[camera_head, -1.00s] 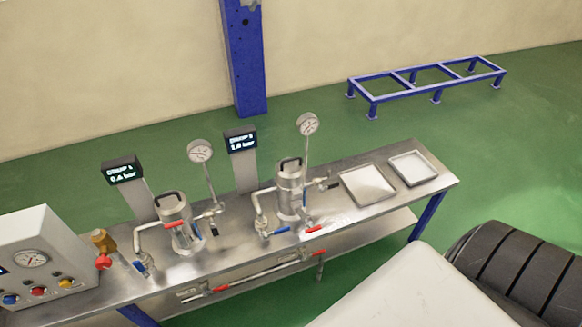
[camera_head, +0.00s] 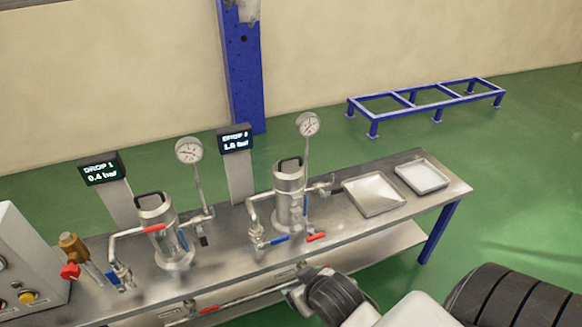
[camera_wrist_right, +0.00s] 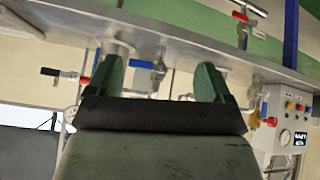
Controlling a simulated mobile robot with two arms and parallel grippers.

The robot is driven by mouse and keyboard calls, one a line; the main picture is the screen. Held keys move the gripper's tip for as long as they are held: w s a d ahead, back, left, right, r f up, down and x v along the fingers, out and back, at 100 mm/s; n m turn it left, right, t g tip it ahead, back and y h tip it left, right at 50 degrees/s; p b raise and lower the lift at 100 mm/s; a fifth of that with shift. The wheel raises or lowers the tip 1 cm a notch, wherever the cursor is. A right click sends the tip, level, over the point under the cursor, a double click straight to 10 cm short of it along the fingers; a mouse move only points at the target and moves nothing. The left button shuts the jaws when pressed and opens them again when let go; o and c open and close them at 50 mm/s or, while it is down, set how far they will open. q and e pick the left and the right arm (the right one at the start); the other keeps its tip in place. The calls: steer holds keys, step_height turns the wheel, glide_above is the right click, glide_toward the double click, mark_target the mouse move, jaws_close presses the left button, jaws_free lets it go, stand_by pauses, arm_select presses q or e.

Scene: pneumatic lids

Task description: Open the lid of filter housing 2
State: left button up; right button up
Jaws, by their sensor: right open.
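Filter housing 2 (camera_head: 290,205) is an upright metal cylinder on the workbench, beside the display reading about 1.8 bar (camera_head: 236,140). Its lid (camera_head: 289,178) sits on top, with a black handle (camera_head: 288,160). A blue lever (camera_head: 273,240) and a red lever (camera_head: 316,237) are at its base. My right arm enters the head view from below, in front of the bench and below the housing; its fingertips are not clear there. In the right wrist view my right gripper (camera_wrist_right: 158,82) is open, fingers apart, with nothing seen gripped. My left gripper is not in view.
Filter housing 1 (camera_head: 168,245) stands to the left, by the 0.4 bar display (camera_head: 101,170). A round gauge (camera_head: 307,124) rises beside housing 2. Two shallow trays (camera_head: 374,194) (camera_head: 421,176) lie right of it. A pipe with red levers runs below the bench top.

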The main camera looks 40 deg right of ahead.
steer(key=w+d+r+m+t+h, duration=0.2)
steer(key=w+d+r+t, duration=0.3)
steer(key=w, duration=0.3)
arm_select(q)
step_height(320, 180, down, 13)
arm_select(e)
steer(key=t+h, duration=0.1)
steer(key=t, duration=0.4)
glide_toward(291, 159)
steer(key=shift+m, duration=0.4)
steer(key=b+x, duration=0.1)
steer(key=x, duration=0.9)
steer(key=shift+w+d+f+b, duration=0.1)
steer(key=shift+w+f+b, duration=0.1)
steer(key=shift+b, duration=0.2)
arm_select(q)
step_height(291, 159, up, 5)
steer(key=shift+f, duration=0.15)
arm_select(e)
steer(key=shift+r, duration=0.1)
steer(key=c, duration=1)
